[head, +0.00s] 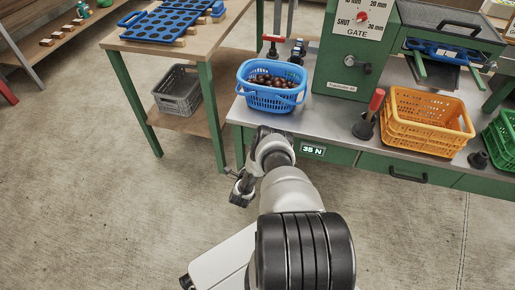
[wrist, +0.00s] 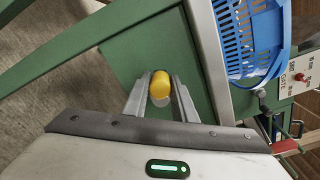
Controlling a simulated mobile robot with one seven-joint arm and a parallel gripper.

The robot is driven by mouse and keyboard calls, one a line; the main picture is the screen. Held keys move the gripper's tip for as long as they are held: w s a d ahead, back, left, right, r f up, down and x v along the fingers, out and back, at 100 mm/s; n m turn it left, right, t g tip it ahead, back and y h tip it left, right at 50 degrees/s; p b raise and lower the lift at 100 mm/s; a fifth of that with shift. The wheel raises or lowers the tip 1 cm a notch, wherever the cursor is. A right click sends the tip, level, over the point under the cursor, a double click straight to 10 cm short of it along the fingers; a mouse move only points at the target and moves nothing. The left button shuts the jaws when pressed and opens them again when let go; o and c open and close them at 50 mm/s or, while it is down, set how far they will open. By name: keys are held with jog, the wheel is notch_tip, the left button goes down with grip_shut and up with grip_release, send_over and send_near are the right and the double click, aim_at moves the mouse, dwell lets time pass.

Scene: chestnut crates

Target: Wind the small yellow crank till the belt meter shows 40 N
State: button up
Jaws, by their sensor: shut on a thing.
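The belt meter (head: 313,150) on the front edge of the green bench reads 35 N. The small yellow crank shows in the wrist view as a rounded yellow knob (wrist: 160,86) against a green panel. My gripper (wrist: 159,96) is shut on this knob, one finger on each side of it. In the head view my gripper (head: 242,188) is at the left end of the bench, below the blue basket. The knob and the rest of the crank are hidden there by my arm.
A blue basket of chestnuts (head: 284,97) stands on the bench above my gripper. The gate box (head: 345,60), a red-handled lever (head: 374,105) and an orange crate (head: 400,135) stand to its right. A grey crate (head: 180,100) sits on the left table's lower shelf. The floor in front is clear.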

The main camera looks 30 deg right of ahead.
jog(key=m, duration=0.1)
jog(key=r+m, duration=0.1)
jog(key=m, duration=0.2)
jog(key=shift+s+d+r+m, duration=0.2)
jog(key=shift+s+d+m, duration=0.1)
jog(key=shift+s+d, duration=0.05)
jog(key=shift+s+d+r+m+t+b, duration=0.15)
jog(key=shift+s+d+m+b, duration=0.25)
jog(key=shift+m, duration=1.6)
jog(key=shift+s+d+r+m+t+b, duration=0.15)
jog(key=shift+s+d+m, duration=0.4)
jog(key=shift+m, duration=1.45)
jog(key=shift+s+d+r+m+b, duration=0.2)
jog(key=shift+s+d+m+b, duration=0.3)
jog(key=shift+m, duration=1.5)
jog(key=shift+s+a, duration=0.1)
jog(key=shift+s, duration=0.05)
jog(key=o, duration=1)
jog(key=shift+o, duration=0.2)
jog(key=shift+a, duration=0.1)
